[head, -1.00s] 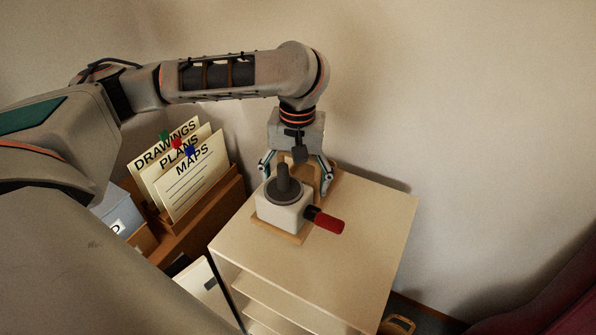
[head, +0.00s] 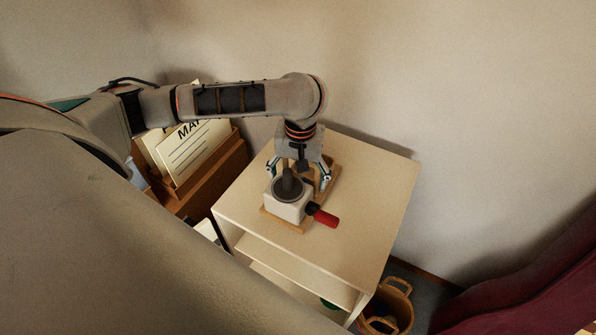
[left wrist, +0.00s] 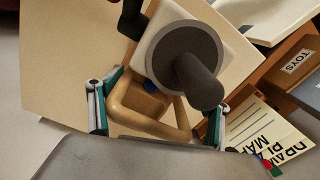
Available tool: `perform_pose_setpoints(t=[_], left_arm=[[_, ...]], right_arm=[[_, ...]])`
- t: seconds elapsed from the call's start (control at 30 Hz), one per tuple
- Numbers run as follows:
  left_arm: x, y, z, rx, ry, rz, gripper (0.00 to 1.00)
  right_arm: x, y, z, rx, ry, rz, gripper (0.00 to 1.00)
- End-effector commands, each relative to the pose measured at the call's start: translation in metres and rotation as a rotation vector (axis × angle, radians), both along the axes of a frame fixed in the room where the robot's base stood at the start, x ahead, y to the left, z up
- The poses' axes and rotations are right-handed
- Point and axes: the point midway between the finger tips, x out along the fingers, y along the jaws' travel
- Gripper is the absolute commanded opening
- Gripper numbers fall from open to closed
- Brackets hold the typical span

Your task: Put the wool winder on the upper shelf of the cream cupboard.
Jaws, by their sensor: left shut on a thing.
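The wool winder (head: 288,207) is a cream box with a dark grey cone and spindle, a red crank handle on the right and a wooden base. It also shows in the left wrist view (left wrist: 185,62). It appears over the top board of the cream cupboard (head: 370,190); I cannot tell whether its base touches. My left gripper (head: 298,180) points down behind the box, its fingers either side of the winder's wooden handle (left wrist: 130,118), and is shut on it. The cupboard's open front shows shelf edges below the top, partly hidden by my arm. My right gripper is out of view.
A wooden file box (head: 205,180) with cream cards stands left of the cupboard. A wicker basket (head: 392,302) stands on the floor at right, near dark red fabric (head: 530,285). The wall is close behind the cupboard. The right of the top board is clear.

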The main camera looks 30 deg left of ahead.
Motion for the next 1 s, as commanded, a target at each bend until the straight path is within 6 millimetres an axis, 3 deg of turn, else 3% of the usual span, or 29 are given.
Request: perform_pose_setpoints(t=[0.17, 0.57, 0.6, 0.63, 0.67, 1.0], left_arm=[[0.001, 0.000, -0.012, -0.002, -0.003, 0.000, 0.22], [0.001, 0.000, -0.015, -0.002, -0.004, 0.000, 0.22], [0.000, 0.000, -0.017, 0.000, 0.000, 0.000, 0.83], [0.000, 0.000, -0.017, 0.000, 0.000, 0.000, 0.91], [0.000, 0.000, -0.017, 0.000, 0.000, 0.000, 0.94], [0.000, 0.000, -0.016, 0.000, -0.001, -0.001, 0.94]], right_arm=[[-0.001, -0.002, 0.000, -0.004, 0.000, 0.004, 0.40], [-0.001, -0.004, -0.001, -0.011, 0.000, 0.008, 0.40], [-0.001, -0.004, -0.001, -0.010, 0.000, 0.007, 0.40], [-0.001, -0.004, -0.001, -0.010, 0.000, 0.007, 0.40], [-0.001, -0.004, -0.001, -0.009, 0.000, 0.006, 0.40], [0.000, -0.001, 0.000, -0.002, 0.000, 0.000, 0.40]])
